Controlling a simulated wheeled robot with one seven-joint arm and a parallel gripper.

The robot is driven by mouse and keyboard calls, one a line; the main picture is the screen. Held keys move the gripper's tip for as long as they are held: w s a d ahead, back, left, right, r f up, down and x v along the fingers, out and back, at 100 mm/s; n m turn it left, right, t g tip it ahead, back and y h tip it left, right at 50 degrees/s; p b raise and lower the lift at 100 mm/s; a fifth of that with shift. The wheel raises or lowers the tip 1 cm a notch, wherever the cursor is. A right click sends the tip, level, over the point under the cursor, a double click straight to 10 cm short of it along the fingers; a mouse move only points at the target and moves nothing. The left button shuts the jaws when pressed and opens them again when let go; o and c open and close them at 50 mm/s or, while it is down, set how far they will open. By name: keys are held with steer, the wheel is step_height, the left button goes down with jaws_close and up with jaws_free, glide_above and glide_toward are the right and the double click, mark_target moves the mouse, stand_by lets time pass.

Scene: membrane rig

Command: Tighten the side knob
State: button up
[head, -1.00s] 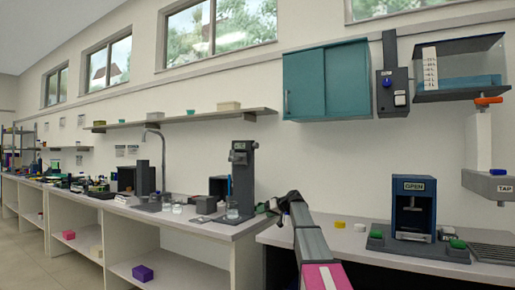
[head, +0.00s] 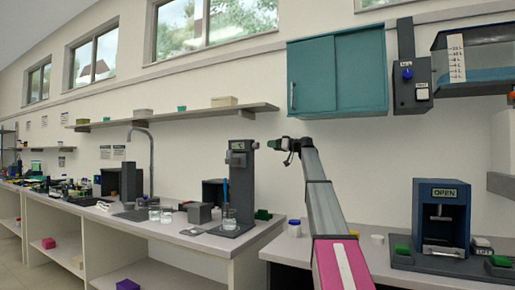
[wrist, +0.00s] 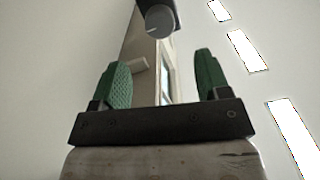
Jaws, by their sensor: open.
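A tall dark grey stand (head: 241,190) is on the left bench in the head view. A small knob (head: 256,145) juts from the right side of its head. In the wrist view a round grey knob (wrist: 160,20) on a dark body shows at the top, ahead of the fingers. My gripper (head: 287,147) is level with the stand's head, a short gap to its right. In the wrist view my gripper (wrist: 159,80) has its green-padded fingers wide apart with nothing between them. The knob is beyond the fingertips and not touched.
A glass beaker (head: 230,219) stands on the stand's base. A wall shelf (head: 185,117) is behind and above, and a teal cabinet (head: 337,75) hangs at the upper right. A blue machine (head: 441,215) is on the right bench.

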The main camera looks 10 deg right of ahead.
mark_target(258, 146)
steer(key=x, duration=1)
steer(key=c, duration=0.9)
